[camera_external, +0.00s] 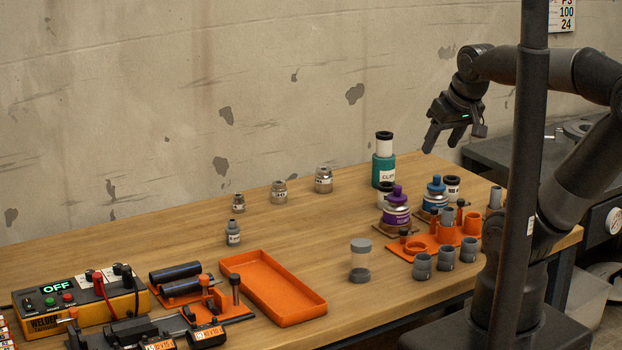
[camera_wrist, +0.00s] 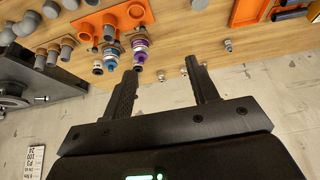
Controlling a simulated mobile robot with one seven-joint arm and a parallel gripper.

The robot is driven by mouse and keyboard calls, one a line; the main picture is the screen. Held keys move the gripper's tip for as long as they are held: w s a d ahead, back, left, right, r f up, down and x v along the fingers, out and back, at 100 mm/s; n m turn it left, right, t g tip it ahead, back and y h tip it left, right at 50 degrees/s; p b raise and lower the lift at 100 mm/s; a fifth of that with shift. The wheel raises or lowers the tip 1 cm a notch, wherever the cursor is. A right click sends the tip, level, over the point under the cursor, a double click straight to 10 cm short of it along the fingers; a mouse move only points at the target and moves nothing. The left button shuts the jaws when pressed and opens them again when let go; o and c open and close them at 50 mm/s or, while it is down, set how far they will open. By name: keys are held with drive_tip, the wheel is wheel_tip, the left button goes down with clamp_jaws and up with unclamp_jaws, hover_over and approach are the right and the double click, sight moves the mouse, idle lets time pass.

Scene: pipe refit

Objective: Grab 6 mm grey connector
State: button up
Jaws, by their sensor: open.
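Several small grey metal-looking connectors with white labels stand upright on the wooden table: one nearer the front (camera_external: 233,234), a small one (camera_external: 238,203) behind it, one in the middle (camera_external: 279,192) and one at the right of the row (camera_external: 323,180). Their sizes are too small to read, so I cannot tell which is 6 mm. In the wrist view, small connectors show right of my fingers (camera_wrist: 228,46) and between the fingertips (camera_wrist: 161,77). My gripper (camera_external: 447,139) is open and empty, high above the table's back right; its two fingers show in the wrist view (camera_wrist: 162,70).
An orange tray (camera_external: 272,288) lies in front of the connectors. At right are a green bottle (camera_external: 383,170), purple (camera_external: 397,208) and blue containers, an orange holder (camera_external: 425,243) and grey cups (camera_external: 422,267). A welder box (camera_external: 82,303) stands at left.

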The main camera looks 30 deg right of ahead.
drive_tip(key=n+g+y, duration=0.1)
drive_tip(key=n+g, duration=0.3)
drive_tip(key=n, duration=0.4)
hover_over(234, 220)
drive_tip(key=s+d, duration=0.1)
drive_tip(key=d, duration=0.1)
wheel_tip(234, 220, down, 20)
drive_tip(key=r, duration=0.1)
drive_tip(key=f, duration=0.2)
drive_tip(key=a+f, duration=0.1)
drive_tip(key=f, duration=0.3)
drive_tip(key=shift+w+a+f, duration=0.15)
drive_tip(key=shift+w, duration=0.1)
drive_tip(key=shift+w+a+f, duration=0.1)
drive_tip(key=shift+a+f, duration=0.1)
drive_tip(key=shift+f, duration=0.65)
drive_tip(key=shift+w+a+f, duration=0.1)
drive_tip(key=shift+a+f, duration=0.1)
drive_tip(key=shift+f, duration=0.7)
drive_tip(key=shift+w+a+f, duration=0.1)
drive_tip(key=shift+a+f, duration=0.1)
drive_tip(key=shift+f, duration=0.65)
drive_tip(key=shift+c, duration=0.5)
